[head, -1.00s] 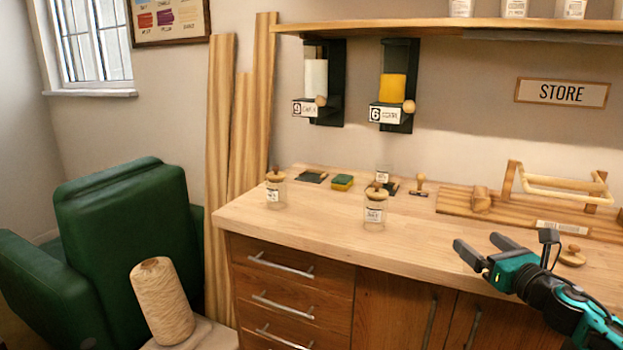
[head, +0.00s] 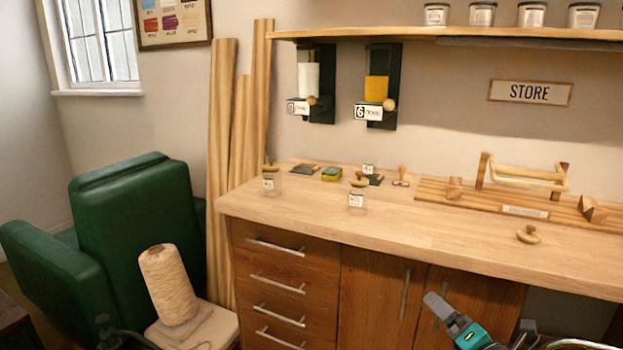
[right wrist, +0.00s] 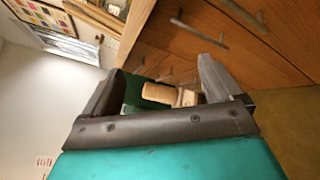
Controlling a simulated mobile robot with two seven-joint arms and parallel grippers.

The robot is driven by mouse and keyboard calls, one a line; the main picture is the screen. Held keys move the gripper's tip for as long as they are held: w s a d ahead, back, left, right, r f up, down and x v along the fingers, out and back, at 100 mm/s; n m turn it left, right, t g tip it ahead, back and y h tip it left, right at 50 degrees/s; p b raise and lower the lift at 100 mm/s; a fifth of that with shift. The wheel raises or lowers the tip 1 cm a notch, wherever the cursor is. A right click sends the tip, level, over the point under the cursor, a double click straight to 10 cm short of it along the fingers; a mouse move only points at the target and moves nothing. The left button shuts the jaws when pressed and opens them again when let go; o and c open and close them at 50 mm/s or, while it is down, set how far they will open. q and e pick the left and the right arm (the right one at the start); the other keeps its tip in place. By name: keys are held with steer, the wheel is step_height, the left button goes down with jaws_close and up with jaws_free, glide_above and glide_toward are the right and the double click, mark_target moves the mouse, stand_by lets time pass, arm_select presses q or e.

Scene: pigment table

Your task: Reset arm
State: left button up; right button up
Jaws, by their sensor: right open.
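My right gripper (head: 440,308) is low at the bottom right of the head view, in front of the cabinet doors and below the worktop edge. Only part of it shows there. In the right wrist view its two fingers (right wrist: 165,75) are spread apart with nothing between them; the cabinet and a cream thread cone show in the distance beyond. My left gripper does not show. A dark part with a curved cable is at the lower left edge of the head view; I cannot tell what it is.
The drawer cabinet (head: 275,275) stands below. A green armchair (head: 135,230) and a thread cone (head: 168,285) are at left.

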steer(key=s+a+f+m+g+p, duration=0.1)
steer(key=s+a+f+m, duration=0.2)
steer(key=s+m, duration=0.5)
steer(key=s+a+f+m+g+h, duration=0.1)
steer(key=s+a+f+m+g, duration=0.1)
steer(key=s+f+m, duration=0.3)
steer(key=s+a+f+m+g+h+p, duration=0.1)
steer(key=s+a+f+m+g, duration=0.1)
steer(key=s+m, duration=1)
step_height(320, 180, down, 2)
steer(key=shift+s+a+m+p, duration=0.3)
steer(key=shift+s+a, duration=0.1)
steer(key=shift+a, duration=0.4)
